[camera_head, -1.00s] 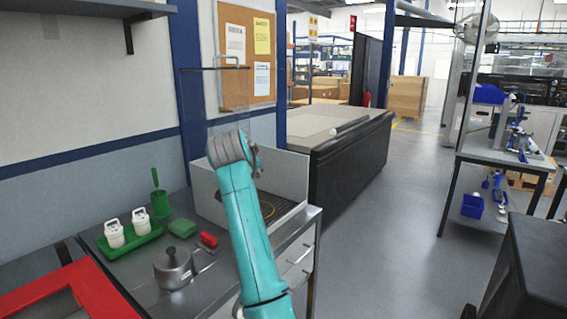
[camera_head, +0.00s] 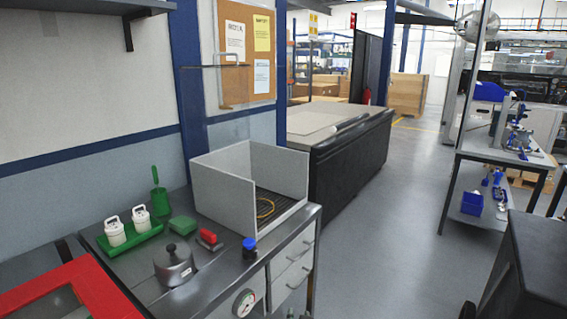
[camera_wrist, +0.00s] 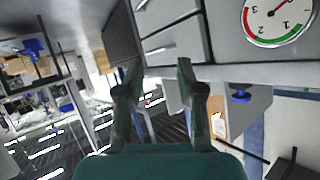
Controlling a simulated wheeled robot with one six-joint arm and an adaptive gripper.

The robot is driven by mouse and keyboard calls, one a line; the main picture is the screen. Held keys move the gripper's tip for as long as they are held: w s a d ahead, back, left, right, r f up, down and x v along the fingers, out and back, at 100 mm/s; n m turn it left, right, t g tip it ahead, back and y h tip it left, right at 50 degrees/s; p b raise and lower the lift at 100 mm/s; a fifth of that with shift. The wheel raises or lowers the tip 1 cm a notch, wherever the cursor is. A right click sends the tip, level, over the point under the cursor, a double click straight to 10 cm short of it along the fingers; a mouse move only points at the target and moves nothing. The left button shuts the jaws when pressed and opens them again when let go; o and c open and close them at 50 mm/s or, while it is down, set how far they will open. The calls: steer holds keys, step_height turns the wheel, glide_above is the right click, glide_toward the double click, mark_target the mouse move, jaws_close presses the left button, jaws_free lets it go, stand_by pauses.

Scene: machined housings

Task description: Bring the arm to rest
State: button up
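My gripper (camera_wrist: 158,68) shows in the wrist view with its two dark fingers apart and nothing between them. The view past the fingers is tilted, with the grey drawer fronts (camera_wrist: 175,45) of the bench and a round pressure gauge (camera_wrist: 275,18) at the top right. A blue-capped item (camera_wrist: 240,97) is right of the fingers. In the head view my arm no longer crosses the bench (camera_head: 218,280), and my gripper is not seen there.
On the bench are a metal pot-like housing (camera_head: 174,266), a red-handled brush (camera_head: 208,239), a green pad (camera_head: 182,227), a green tray (camera_head: 133,244) with two white containers, and a grey open-topped box (camera_head: 222,190). A red frame (camera_head: 45,285) is at left. The floor (camera_head: 400,240) right is clear.

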steer(key=s+d+f+n, duration=0.1)
steer(key=s+d+f, duration=0.2)
steer(key=s, duration=0.7)
steer(key=s+d+f, duration=0.4)
steer(key=s, duration=0.6)
steer(key=s+d+f+n, duration=0.1)
steer(key=s+d+f, duration=0.2)
steer(key=s, duration=0.7)
steer(key=s+d+r, duration=0.1)
steer(key=s+r, duration=0.4)
steer(key=s, duration=0.3)
steer(key=s+d+r+t, duration=0.1)
steer(key=s+r, duration=0.4)
steer(key=s, duration=0.4)
steer(key=s+d+r+t, duration=0.1)
steer(key=s+d+r, duration=0.1)
steer(key=s+r, duration=0.3)
steer(key=f+v, duration=0.1)
steer(key=v, duration=0.3)
steer(key=shift+s, duration=0.25)
